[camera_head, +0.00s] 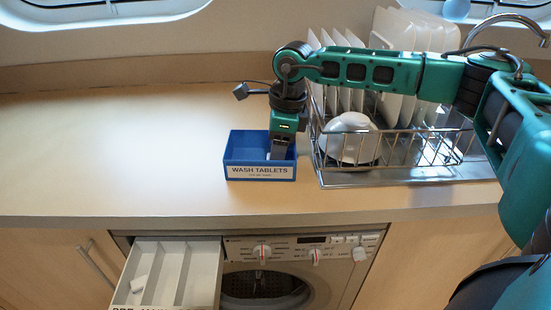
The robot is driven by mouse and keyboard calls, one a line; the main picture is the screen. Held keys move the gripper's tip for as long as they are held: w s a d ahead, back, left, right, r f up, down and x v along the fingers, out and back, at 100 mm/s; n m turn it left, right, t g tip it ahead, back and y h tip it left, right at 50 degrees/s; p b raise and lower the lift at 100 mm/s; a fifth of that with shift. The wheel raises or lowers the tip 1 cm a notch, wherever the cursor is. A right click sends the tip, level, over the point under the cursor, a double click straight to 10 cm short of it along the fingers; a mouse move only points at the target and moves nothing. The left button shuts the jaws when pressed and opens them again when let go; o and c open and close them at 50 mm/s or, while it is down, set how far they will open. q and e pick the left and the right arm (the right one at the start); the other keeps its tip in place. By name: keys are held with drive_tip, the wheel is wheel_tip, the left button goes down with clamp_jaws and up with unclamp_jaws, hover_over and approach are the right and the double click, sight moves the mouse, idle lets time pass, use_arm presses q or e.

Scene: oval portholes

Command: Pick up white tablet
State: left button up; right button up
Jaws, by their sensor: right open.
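A blue box (232,152) labelled "WASH TABLETS" stands on the counter near its front edge. My right gripper (278,153) points down into the right part of this box, and it is open. A small pale spot shows beside its fingertips, but I cannot tell whether it is a white tablet. The box's front wall and the gripper hide most of the inside. A small white block (140,283), which looks like a tablet, lies in the left compartment of the open drawer (205,270) below the counter. My left gripper is out of view.
A wire dish rack (335,184) with upright white plates (410,45) and an upturned white bowl (350,138) stands right of the box, under my right arm. A washing machine (290,262) sits below. The counter's left side (110,140) is clear.

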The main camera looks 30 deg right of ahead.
drive_tip(key=shift+f, duration=0.1)
clamp_jaws()
idle(0.5)
